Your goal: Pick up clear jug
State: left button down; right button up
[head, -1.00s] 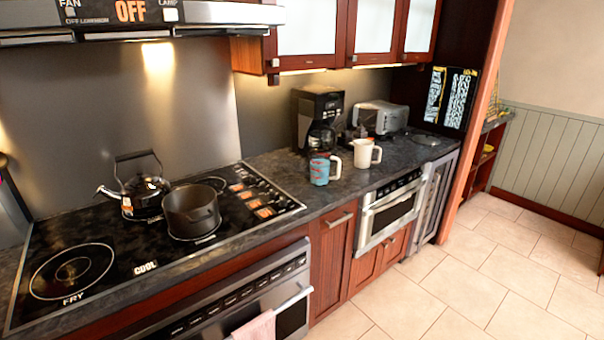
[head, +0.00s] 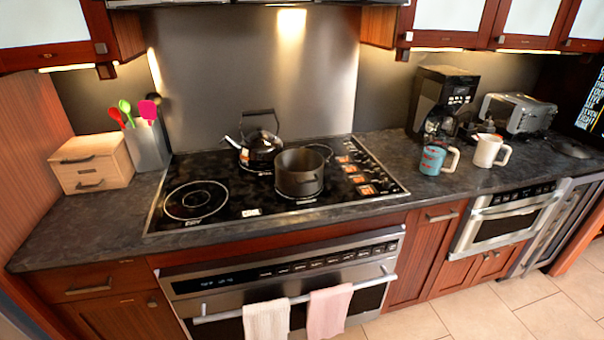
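I cannot make out a clear jug for certain in the head view. A dark glass carafe (head: 440,123) sits in the black coffee maker (head: 443,92) at the back right of the counter. A greyish, partly see-through container (head: 149,148) at the back left holds several utensils. A teal mug (head: 432,161) and a white mug (head: 487,150) stand on the counter in front of the coffee maker. Neither of my grippers is in view.
A black cooktop (head: 225,205) holds a kettle (head: 263,148) and a dark pot (head: 299,175). A wooden drawer box (head: 92,165) stands at the left. A toaster (head: 518,113) is at the right. Towels hang on the oven handle (head: 240,312). The counter's front left is clear.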

aim_at(435, 150)
jog(key=z, duration=0.6)
jog(key=i, duration=0.95)
jog(key=u, duration=0.35)
